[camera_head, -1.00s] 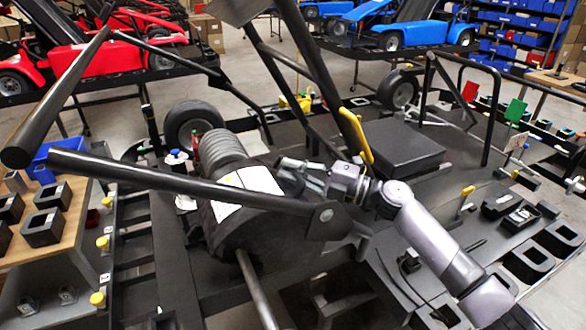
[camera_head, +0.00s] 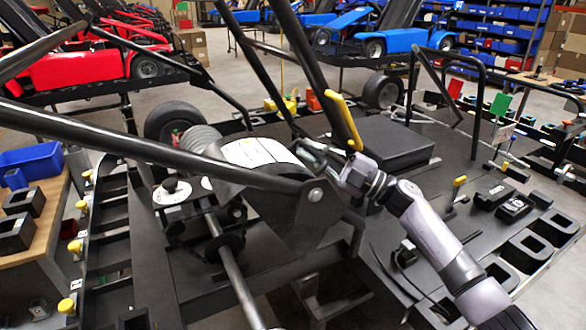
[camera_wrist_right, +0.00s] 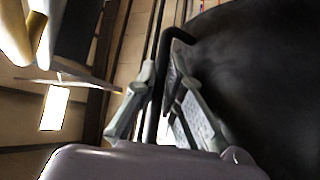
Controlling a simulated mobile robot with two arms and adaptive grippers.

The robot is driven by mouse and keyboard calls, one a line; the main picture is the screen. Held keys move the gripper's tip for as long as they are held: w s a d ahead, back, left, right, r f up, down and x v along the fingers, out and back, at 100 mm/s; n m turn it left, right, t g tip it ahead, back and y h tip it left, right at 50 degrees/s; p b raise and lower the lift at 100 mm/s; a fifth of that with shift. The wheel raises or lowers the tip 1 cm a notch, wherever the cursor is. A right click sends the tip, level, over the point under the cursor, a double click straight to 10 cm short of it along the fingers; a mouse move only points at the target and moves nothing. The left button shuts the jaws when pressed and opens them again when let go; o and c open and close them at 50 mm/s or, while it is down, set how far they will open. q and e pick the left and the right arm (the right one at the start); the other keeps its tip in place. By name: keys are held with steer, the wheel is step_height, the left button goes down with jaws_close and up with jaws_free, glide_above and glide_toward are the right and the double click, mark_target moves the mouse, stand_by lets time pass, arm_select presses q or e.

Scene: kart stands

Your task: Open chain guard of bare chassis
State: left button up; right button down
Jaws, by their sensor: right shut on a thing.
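The black chain guard (camera_head: 296,222), with a white label (camera_head: 258,152) on top, sits mid-chassis on the bare chassis. It is tilted up toward the right, and an axle (camera_head: 232,262) and round parts show uncovered at its left. My right gripper (camera_head: 308,152) is at the guard's upper right edge. In the right wrist view its fingers (camera_wrist_right: 162,105) are shut around a thin black edge, beside a large dark curved surface (camera_wrist_right: 265,75) that appears to be the guard. A chassis bar in front hides part of the guard. My left gripper is not in view.
Black tubes (camera_head: 150,150) cross in front of the guard. A yellow handle (camera_head: 345,120) stands close above my right gripper. A black box (camera_head: 385,143) lies behind. A wooden table (camera_head: 48,225) with a blue bin (camera_head: 30,160) is at left.

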steer(key=shift+w+d+f+m+t+b, duration=0.4)
steer(key=shift+d+m+t+b, duration=0.2)
steer(key=shift+d, duration=0.2)
steer(key=shift+w+d+f+m+t+b, duration=0.3)
steer(key=shift+d+f+m+t+b, duration=0.2)
steer(key=shift+d+b, duration=0.3)
steer(key=shift+w+d+f+m+t+b, duration=0.4)
steer(key=shift+d+m+b, duration=0.2)
steer(key=shift+d, duration=0.25)
steer(key=shift+s, duration=0.1)
steer(key=c, duration=2)
jaws_free()
steer(key=shift+o, duration=0.2)
steer(key=shift+y, duration=0.3)
steer(key=v, duration=1.2)
steer(key=shift+r, duration=0.1)
